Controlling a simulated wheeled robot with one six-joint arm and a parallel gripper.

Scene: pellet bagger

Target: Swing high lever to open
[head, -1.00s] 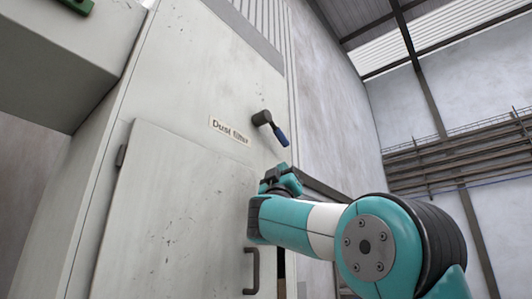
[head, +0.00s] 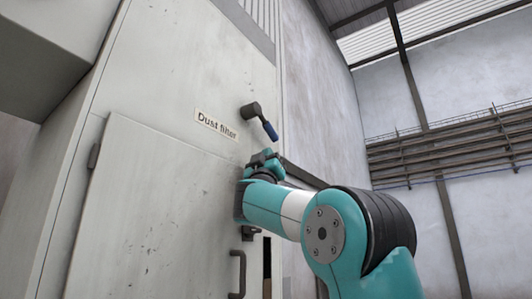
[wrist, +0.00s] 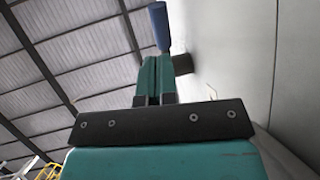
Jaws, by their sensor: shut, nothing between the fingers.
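The lever has a dark grey hub (head: 251,111) on the cabinet face and a blue handle (head: 270,130) that slants down to the right. It sits right of the "Dust filter" label. In the wrist view the blue handle (wrist: 158,27) stands just beyond my fingertips, with the hub (wrist: 182,64) to its right, partly hidden by a finger. My gripper (head: 264,155) is just below the handle's lower end in the head view. Its fingers (wrist: 155,68) are shut together and empty. Whether a fingertip touches the handle I cannot tell.
The pale cabinet (head: 190,60) carries the "Dust filter" label (head: 216,123) and a lower door (head: 140,215) with a dark pull handle (head: 238,274). A grey box juts out at the upper left (head: 50,50). Open space lies right of the cabinet, before the far wall.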

